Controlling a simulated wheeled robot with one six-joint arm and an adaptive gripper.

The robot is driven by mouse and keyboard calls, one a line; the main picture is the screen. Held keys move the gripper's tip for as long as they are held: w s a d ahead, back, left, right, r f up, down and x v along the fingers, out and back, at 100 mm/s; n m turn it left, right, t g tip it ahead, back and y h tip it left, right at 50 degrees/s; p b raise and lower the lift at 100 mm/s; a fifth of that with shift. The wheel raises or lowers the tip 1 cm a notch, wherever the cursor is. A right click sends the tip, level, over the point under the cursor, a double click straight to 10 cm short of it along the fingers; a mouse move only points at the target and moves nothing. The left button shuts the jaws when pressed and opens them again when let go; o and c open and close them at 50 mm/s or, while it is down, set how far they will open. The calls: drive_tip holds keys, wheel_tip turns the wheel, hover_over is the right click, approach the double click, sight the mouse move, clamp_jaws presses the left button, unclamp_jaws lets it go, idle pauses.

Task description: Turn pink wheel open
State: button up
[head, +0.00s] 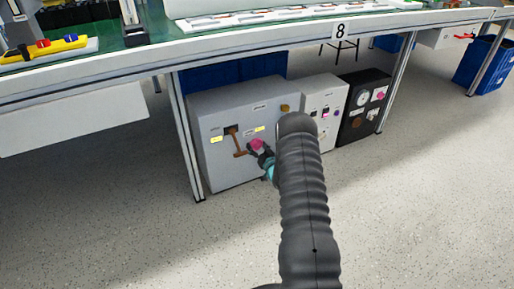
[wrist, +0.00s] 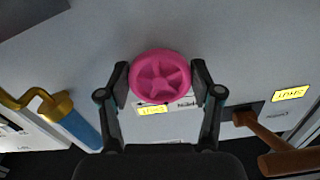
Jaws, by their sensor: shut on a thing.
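The pink wheel (wrist: 160,76) is a round spoked knob on the front of a grey cabinet (head: 214,106). In the head view the wheel (head: 257,145) shows beside my gripper (head: 262,152), low on the cabinet's right half. In the wrist view my gripper (wrist: 160,84) has one finger on the left rim of the wheel and one on the right rim, shut on it. The wheel's shaft and mount are hidden behind it. A white label with an arrow and a yellow tag sit just below the wheel in the wrist view.
A brown lever handle (head: 238,142) is left of the wheel on the same cabinet. A blue and brass handle (wrist: 72,118) shows at the wrist view's left. A white box (head: 325,100) and a black box (head: 362,105) stand to the right, under the workbench (head: 250,38).

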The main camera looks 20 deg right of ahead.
drive_tip(key=shift+f+n+b, duration=0.1)
drive_tip(key=shift+n+b, duration=0.2)
drive_tip(key=shift+b, duration=0.1)
drive_tip(key=shift+n+b, duration=0.5)
drive_tip(key=shift+b, duration=0.2)
drive_tip(key=shift+d+n+b, duration=0.1)
drive_tip(key=shift+n+b, duration=0.6)
drive_tip(key=shift+n, duration=0.1)
drive_tip(key=n, duration=0.5)
drive_tip(key=shift+d+r+b, duration=0.1)
drive_tip(key=shift+r+b, duration=0.1)
drive_tip(key=shift+b, duration=0.15)
drive_tip(key=n, duration=0.6)
drive_tip(key=shift+d+r, duration=0.1)
drive_tip(key=n, duration=0.4)
drive_tip(key=shift+r+n, duration=0.1)
drive_tip(key=shift+n, duration=0.6)
